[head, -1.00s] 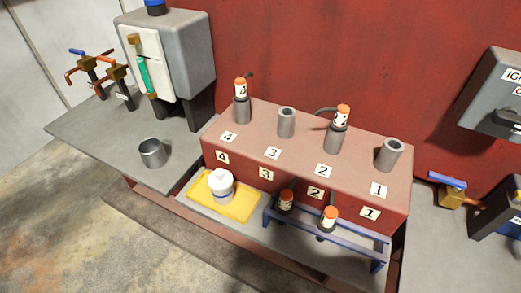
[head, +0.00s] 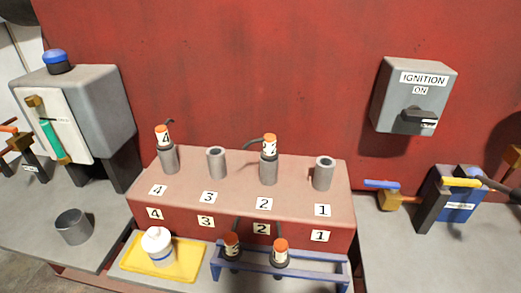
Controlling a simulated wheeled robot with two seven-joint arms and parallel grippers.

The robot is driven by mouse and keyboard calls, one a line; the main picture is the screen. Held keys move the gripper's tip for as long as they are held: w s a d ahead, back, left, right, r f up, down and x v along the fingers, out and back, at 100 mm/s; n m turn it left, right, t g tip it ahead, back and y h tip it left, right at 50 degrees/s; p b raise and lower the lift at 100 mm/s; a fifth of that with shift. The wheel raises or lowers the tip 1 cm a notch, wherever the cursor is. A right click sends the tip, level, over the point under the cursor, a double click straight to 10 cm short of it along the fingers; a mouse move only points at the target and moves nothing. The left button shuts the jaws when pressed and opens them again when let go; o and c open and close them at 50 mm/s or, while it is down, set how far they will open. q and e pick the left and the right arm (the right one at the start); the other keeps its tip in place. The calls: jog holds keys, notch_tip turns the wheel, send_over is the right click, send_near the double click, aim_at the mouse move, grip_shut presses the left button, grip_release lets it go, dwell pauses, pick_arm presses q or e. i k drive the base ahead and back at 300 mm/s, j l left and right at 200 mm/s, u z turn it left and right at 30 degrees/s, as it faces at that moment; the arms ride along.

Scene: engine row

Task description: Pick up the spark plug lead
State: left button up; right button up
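Two spark plug leads with orange caps stand in the blue rack at the front of the red engine block: a left lead (head: 232,246) and a right lead (head: 280,252). Their labels are too small to read surely. Another lead (head: 163,137) marked 4 sits on the socket at position 4. One more lead (head: 269,146) sits on the socket at position 2. The sockets at position 3 (head: 217,162) and position 1 (head: 323,173) are bare and open on top. Neither of my grippers is in view.
A blue rack (head: 313,272) stands before the block (head: 285,234). A grey cup (head: 73,227) is at left. An ignition box (head: 412,97) labelled ON hangs on the red wall. Valves stand at both sides.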

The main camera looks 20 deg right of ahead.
aim_at(232, 252)
jog(key=k+l+u, duration=0.2)
jog(key=k+l, duration=0.4)
jog(key=k+l+u, duration=0.25)
jog(key=k+l, duration=0.25)
jog(key=k, duration=0.25)
